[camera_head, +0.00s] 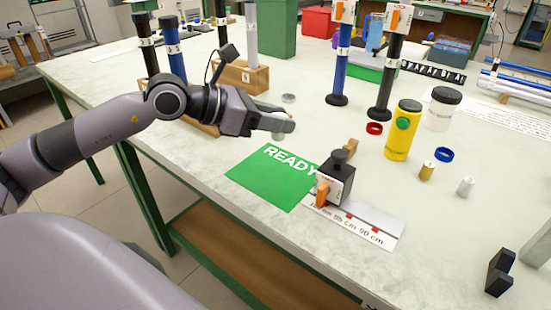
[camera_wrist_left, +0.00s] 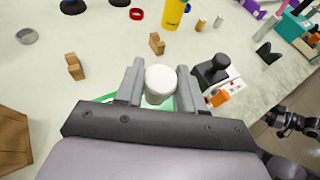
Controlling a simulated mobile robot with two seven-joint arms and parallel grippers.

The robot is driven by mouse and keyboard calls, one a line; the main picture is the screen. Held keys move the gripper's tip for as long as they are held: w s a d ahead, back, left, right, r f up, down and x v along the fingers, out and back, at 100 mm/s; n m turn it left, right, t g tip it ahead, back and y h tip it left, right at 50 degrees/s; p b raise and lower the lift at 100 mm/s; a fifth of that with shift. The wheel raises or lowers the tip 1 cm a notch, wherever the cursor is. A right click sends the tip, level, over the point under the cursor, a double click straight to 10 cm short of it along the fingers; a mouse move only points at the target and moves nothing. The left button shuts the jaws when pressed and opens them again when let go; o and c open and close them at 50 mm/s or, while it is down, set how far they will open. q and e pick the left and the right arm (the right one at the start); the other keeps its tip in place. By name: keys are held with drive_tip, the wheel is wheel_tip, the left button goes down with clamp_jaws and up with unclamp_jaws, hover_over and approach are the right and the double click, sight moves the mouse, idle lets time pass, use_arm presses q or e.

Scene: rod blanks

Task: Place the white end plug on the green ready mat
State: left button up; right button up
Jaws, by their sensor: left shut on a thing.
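My left gripper (camera_head: 284,125) is shut on the white end plug (camera_wrist_left: 160,80), which stands between the two fingers in the left wrist view. In the head view only a small pale part of the plug (camera_head: 278,136) shows at the fingers. The gripper is above the table, near the far left edge of the green ready mat (camera_head: 262,181). The mat lies flat at the table's front edge, its READY lettering visible. In the wrist view the mat is mostly hidden behind the gripper. My right gripper (camera_wrist_left: 281,119) seems to show small and dark at the wrist view's right; its jaws are unclear.
A black stop block with an orange lever (camera_head: 335,182) stands at the mat's right edge, on a ruler plate (camera_head: 372,225). A yellow bottle (camera_head: 402,135), red ring (camera_head: 374,128), blue ring (camera_head: 444,154) and small metal plugs stand further right. Upright rods stand behind.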

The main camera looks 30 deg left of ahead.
use_arm(q)
wheel_tip(320, 180, down, 8)
drive_tip(key=shift+f+b, duration=0.25)
drive_tip(key=shift+b, duration=0.2)
drive_tip(key=shift+f, duration=0.2)
drive_tip(key=o, duration=1)
drive_tip(key=shift+o, duration=0.2)
drive_tip(key=shift+r, duration=0.1)
